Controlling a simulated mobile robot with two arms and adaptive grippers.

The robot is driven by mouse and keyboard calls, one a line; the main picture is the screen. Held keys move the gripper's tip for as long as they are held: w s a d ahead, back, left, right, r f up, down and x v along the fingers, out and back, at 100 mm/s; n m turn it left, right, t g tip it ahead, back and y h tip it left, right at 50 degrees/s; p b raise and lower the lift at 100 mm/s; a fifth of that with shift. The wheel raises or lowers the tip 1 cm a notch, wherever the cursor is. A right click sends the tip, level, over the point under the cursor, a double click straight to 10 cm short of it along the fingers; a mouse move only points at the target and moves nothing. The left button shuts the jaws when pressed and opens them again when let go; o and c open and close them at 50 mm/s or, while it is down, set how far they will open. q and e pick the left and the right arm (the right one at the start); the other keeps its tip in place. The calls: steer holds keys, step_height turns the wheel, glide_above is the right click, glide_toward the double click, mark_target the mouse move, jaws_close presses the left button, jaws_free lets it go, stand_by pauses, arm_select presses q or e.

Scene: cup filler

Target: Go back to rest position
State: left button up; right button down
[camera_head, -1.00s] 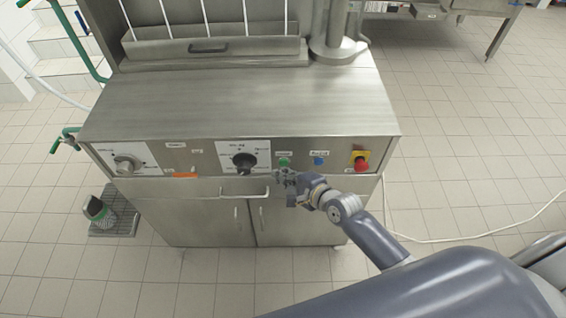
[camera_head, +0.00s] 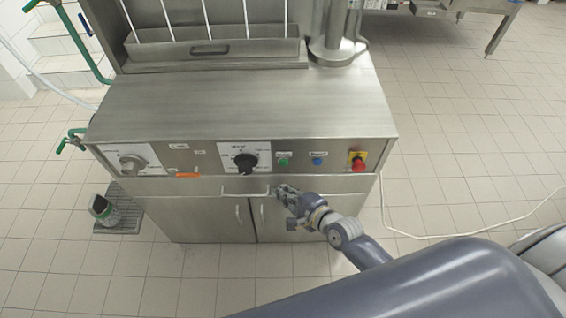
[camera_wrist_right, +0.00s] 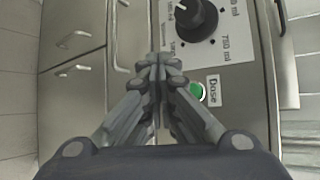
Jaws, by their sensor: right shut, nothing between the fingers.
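The cup filler is a steel machine (camera_head: 240,105) with a front control panel. Its panel carries a black dial (camera_head: 245,163), a green button (camera_head: 283,162), a blue button (camera_head: 318,161) and a red knob on yellow (camera_head: 358,164). My right gripper (camera_head: 280,190) is in front of the cabinet, just below the green button and right of the drawer handle. In the right wrist view my gripper (camera_wrist_right: 158,65) has its fingers together and empty. The green button (camera_wrist_right: 196,92) and black dial (camera_wrist_right: 196,18) show beside it there. My left gripper is not in view.
A drawer handle (camera_head: 246,192) and cabinet door handles (camera_head: 239,213) stick out near my right gripper. A grey grate (camera_head: 120,222) with a dark and green item (camera_head: 102,209) is at the left. Tiled floor is open at the right, with a white cable (camera_head: 450,236) across it.

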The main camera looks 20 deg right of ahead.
stand_by(0.3)
steer(key=s+d+f+n+g+h+b, duration=0.1)
steer(key=s+d+f+n+g, duration=0.15)
steer(key=s+f, duration=0.45)
steer(key=s+d+f+n+g+h+b, duration=0.1)
steer(key=s+d+f+n, duration=0.2)
steer(key=f, duration=0.8)
steer(key=s+d+f+n+g+h, duration=0.1)
steer(key=s+f+n+g, duration=0.1)
steer(key=s+f+n, duration=0.45)
steer(key=s+d+f+n+g+h+b, duration=0.1)
steer(key=s+f+n+g, duration=0.1)
steer(key=s+f, duration=0.5)
steer(key=s+d+f+n+g+h+b, duration=0.1)
steer(key=s+f+n, duration=0.4)
steer(key=s, duration=1.1)
step_height(320, 180, down, 3)
steer(key=shift+s+d+f+n+g, duration=0.15)
steer(key=shift+s+d+n+g, duration=0.2)
steer(key=shift+d+g, duration=0.55)
steer(key=shift+a+g, duration=0.25)
